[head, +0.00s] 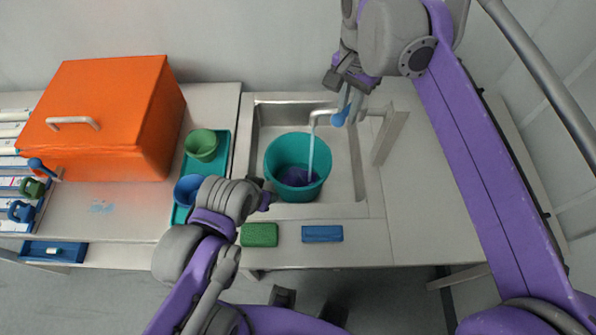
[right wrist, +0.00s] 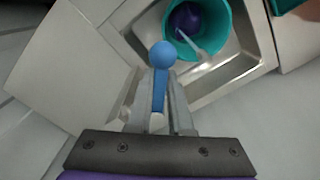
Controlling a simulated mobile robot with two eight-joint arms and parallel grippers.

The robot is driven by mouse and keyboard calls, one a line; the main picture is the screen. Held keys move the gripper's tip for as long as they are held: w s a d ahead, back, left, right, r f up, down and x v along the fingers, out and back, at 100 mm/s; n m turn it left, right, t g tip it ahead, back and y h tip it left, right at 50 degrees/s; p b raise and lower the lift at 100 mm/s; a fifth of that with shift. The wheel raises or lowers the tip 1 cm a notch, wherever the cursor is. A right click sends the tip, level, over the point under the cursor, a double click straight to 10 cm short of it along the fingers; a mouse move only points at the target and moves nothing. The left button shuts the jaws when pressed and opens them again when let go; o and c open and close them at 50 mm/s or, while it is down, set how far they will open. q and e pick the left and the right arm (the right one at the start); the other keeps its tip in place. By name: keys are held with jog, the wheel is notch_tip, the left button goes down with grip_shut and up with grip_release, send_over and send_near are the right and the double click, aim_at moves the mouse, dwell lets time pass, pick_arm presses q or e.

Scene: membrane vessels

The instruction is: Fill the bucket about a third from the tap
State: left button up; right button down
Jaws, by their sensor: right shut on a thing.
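The teal bucket (head: 270,162) stands upright in the sink; it also shows in the right wrist view (right wrist: 224,22). A pale stream (head: 311,155) runs from the tap spout (head: 322,113) into it. A purple patch (head: 296,177) covers the bucket's bottom, low under the rim; its exact level is hard to tell. My right gripper (head: 347,88) is shut on the tap's blue lever (head: 338,119), whose ball end shows in the right wrist view (right wrist: 162,54). My left gripper (head: 265,195) is beside the bucket's lower left side; its fingers are mostly hidden, and I cannot tell whether it touches.
A metal sink (head: 345,170) surrounds the bucket. A green sponge (head: 259,235) and a blue block (head: 322,233) lie on the front edge. Left are a teal tray (head: 222,150) with a green cup (head: 201,145) and a blue cup (head: 188,188), and an orange box (head: 110,110). The right counter is clear.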

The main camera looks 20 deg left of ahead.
pick_arm(q)
jog(key=shift+w+r, duration=0.15)
jog(key=shift+r, duration=0.15)
pick_arm(e)
jog(key=shift+w+a+m, duration=0.2)
jog(key=shift+a+m, duration=0.05)
jog(key=shift+m, duration=0.35)
pick_arm(q)
jog(key=shift+w+r+p, duration=0.35)
jog(key=shift+r+p, duration=0.35)
jog(key=shift+r, duration=0.15)
pick_arm(e)
jog(key=m, duration=0.1)
jog(key=w+a+m, duration=0.1)
jog(key=m, duration=0.2)
jog(key=shift+w+a+m, duration=0.15)
jog(key=shift+a+m, duration=0.15)
jog(key=shift+m, duration=0.1)
dwell(5.4)
